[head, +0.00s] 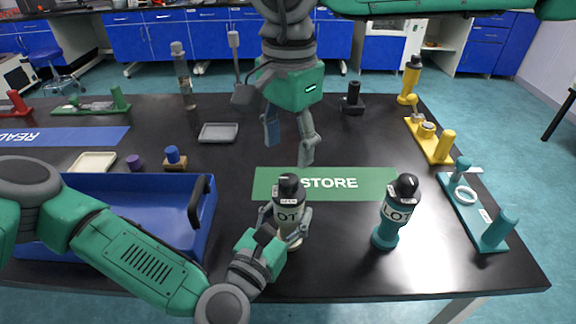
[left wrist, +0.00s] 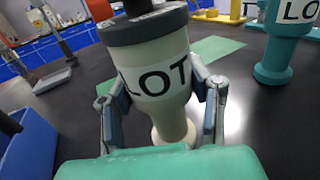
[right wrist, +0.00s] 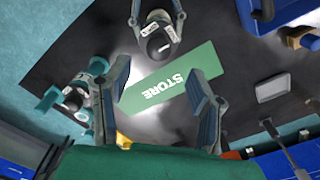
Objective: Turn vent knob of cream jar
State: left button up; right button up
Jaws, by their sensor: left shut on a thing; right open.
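The cream jar (head: 289,213) stands upright on the black table at the front edge of the green STORE mat, with a dark cap that carries the vent knob (head: 289,181) on top. My left gripper (head: 285,222) is shut around the jar's body; the left wrist view shows a finger on each side of the cream jar (left wrist: 158,75) and its LOT label. My right gripper (head: 289,148) is open and empty, pointing down above and behind the jar, apart from it. In the right wrist view the dark cap (right wrist: 160,43) shows from above, beyond the open fingers.
A teal LOT jar (head: 394,215) stands to the right. The green STORE mat (head: 375,181) lies behind the jars. A blue bin (head: 130,195) with a black handle is at left. Yellow (head: 433,140) and teal (head: 480,215) fixtures stand at the right edge. A small grey tray (head: 218,132) lies behind.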

aim_at(288, 177)
notch_tip(288, 177, up, 5)
jog(key=shift+r, duration=0.1)
dwell(0.4)
pick_arm(q)
jog(key=o, duration=1.3)
jog(key=shift+o, duration=0.2)
jog(key=shift+s, duration=0.1)
